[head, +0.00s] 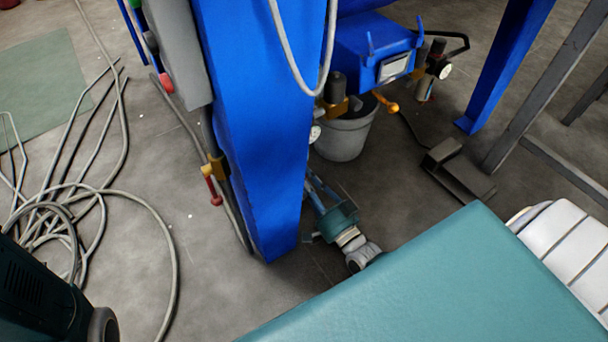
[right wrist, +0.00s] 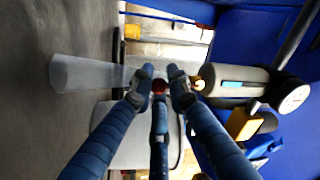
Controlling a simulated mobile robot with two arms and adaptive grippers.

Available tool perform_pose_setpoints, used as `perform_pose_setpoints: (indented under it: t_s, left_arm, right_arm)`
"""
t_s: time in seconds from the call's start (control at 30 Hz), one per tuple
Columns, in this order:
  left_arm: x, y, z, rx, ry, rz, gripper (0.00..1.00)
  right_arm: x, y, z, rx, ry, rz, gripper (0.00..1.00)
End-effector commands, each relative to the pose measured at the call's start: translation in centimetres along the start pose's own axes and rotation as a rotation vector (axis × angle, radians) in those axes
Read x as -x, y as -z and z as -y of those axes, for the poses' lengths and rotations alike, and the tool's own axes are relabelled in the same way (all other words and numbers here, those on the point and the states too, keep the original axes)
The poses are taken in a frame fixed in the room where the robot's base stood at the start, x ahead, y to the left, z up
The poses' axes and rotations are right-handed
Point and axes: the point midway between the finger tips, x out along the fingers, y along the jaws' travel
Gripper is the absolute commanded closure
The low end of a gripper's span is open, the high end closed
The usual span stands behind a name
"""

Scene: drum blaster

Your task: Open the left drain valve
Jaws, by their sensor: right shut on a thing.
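A small red piece (right wrist: 159,86) sits between the fingertips of my right gripper (right wrist: 162,80) in the right wrist view. The gripper is shut on it. Beside it is a small brass fitting (right wrist: 197,83) at the end of a grey filter bowl (right wrist: 235,82), which has a round gauge (right wrist: 293,97). I take this for the left drain valve. In the head view my right gripper (head: 318,188) reaches in low beside a blue leg (head: 258,130); its fingertips and the valve are hidden there. My left gripper is not in view.
A grey bucket (head: 342,140) stands below a blue box (head: 372,45). Another valve with a red handle (head: 213,190) is left of the leg. Hoses (head: 120,195) lie on the floor at left.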

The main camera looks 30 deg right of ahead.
Motion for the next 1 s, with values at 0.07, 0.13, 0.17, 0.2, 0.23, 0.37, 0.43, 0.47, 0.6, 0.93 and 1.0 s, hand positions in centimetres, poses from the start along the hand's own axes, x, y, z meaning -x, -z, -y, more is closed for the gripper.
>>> perform_pose_setpoints:
  t_s: [0.07, 0.13, 0.17, 0.2, 0.23, 0.37, 0.43, 0.47, 0.6, 0.93, 1.0]
  left_arm:
    - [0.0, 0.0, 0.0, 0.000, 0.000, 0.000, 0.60]
    - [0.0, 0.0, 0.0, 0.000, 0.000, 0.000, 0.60]
    - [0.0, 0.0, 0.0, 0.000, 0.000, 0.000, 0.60]
    - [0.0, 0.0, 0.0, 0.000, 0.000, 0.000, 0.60]
    - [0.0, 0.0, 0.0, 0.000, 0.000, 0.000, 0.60]
    - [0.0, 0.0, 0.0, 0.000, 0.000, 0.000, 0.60]
    - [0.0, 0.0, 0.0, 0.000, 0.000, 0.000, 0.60]
    - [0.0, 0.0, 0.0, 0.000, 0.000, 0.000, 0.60]
    - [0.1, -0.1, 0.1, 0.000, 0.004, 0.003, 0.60]
    - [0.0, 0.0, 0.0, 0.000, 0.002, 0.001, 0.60]
    - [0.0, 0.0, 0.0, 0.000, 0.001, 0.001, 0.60]
  right_arm:
    - [-0.1, 0.4, -0.5, -0.003, -0.011, -0.006, 1.00]
    - [-0.1, 0.4, -0.5, -0.002, -0.011, -0.006, 1.00]
    - [-0.1, 0.4, -0.5, -0.002, -0.011, -0.006, 1.00]
    - [-0.1, 0.4, -0.5, -0.002, -0.011, -0.006, 1.00]
    - [0.0, 0.4, -0.6, -0.002, -0.011, -0.006, 0.80]
    - [0.0, 0.3, -0.4, -0.002, -0.009, -0.004, 0.67]
    - [0.0, 0.2, -0.3, -0.001, -0.008, -0.004, 0.67]
    - [0.0, 0.2, -0.3, -0.001, -0.007, -0.003, 0.67]
    - [0.1, 0.1, -0.2, -0.001, -0.006, -0.002, 0.67]
    - [4.7, 0.1, -0.4, -0.002, -0.010, -0.001, 0.67]
    - [5.8, 0.2, -0.4, -0.001, -0.009, -0.002, 0.67]
